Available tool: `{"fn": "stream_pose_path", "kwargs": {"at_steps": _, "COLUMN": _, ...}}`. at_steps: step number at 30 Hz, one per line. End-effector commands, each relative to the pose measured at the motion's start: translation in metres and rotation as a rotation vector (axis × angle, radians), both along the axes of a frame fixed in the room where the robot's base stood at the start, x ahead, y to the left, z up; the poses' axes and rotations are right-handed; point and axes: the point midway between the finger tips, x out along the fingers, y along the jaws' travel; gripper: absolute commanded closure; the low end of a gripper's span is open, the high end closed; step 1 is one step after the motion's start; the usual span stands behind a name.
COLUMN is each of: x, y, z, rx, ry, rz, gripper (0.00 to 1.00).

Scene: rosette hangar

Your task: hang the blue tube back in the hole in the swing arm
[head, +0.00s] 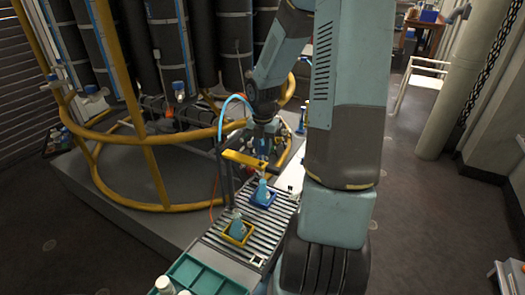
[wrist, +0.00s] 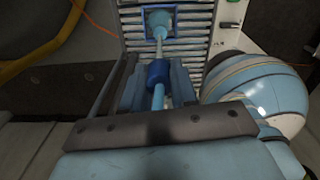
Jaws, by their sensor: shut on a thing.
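My gripper (head: 265,140) is low over the roller bench, just behind the yellow swing arm (head: 243,160) in the head view. In the wrist view it is shut on the blue tube (wrist: 157,74), gripping it at a dark blue collar. The tube's thin pale tip points away toward a light blue flask (wrist: 158,20); I cannot tell whether they touch. That flask also shows in the head view (head: 262,190), upright in a blue tray (head: 268,204). The swing arm sits on a dark post (head: 223,170). Its hole cannot be made out.
A second flask (head: 237,226) stands in a yellow tray (head: 249,240) nearer on the rollers (head: 215,241). A green crate (head: 205,278) is at the front. Yellow railing (head: 160,207) stands left. A striped round object (wrist: 255,90) is right in the wrist view.

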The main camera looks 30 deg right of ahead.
Motion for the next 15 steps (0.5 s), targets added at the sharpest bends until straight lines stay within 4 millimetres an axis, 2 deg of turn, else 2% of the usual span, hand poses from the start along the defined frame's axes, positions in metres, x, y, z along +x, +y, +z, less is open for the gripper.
{"fn": "stream_pose_path", "kwargs": {"at_steps": 15, "x": 0.000, "y": 0.000, "z": 0.021, "rx": 0.000, "ry": 0.000, "rz": -0.001, "gripper": 1.00}}
